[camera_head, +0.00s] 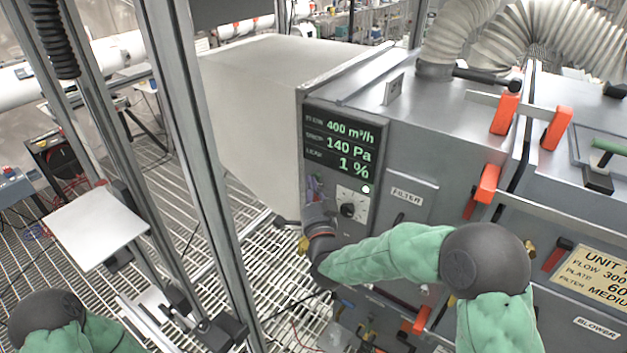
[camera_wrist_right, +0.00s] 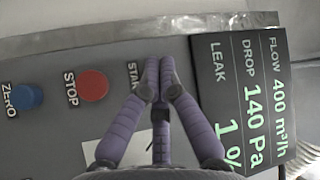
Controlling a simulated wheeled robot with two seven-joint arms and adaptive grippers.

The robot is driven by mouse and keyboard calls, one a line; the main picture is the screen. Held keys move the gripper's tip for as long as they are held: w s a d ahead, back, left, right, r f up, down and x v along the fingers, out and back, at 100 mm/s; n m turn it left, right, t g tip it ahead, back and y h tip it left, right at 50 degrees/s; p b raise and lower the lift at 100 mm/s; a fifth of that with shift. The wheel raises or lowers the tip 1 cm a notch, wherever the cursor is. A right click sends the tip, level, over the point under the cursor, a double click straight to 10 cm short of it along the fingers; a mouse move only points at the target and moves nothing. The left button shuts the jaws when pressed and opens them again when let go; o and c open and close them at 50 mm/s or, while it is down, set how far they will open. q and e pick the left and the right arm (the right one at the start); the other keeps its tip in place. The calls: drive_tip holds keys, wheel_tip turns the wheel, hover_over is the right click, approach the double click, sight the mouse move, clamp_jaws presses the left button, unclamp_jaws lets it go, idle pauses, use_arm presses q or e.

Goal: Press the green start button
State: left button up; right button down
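My right gripper (camera_head: 315,190) is at the grey panel of the filter unit, just below the readout screen (camera_head: 341,145). In the right wrist view its purple fingers (camera_wrist_right: 158,65) come together at the tips, with nothing seen between them. They lie over the spot beside the partly covered "START" label (camera_wrist_right: 133,72). The green start button is not visible; the fingers seem to hide it. I cannot tell whether the tips touch it. The red STOP button (camera_wrist_right: 92,86) and blue ZERO button (camera_wrist_right: 24,97) are to the left. My left gripper is out of view.
The readout screen also shows in the right wrist view (camera_wrist_right: 240,95), right of the fingers. A dial (camera_head: 349,208) is right of my gripper in the head view. An upright metal post (camera_head: 190,130) stands to the left. A white plate (camera_head: 95,228) is farther left.

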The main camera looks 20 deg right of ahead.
drive_tip(key=s+a+b, duration=0.1)
drive_tip(key=s+a, duration=0.2)
drive_tip(key=a, duration=0.2)
drive_tip(key=shift+s, duration=0.4)
drive_tip(key=shift+d, duration=0.1)
idle(0.8)
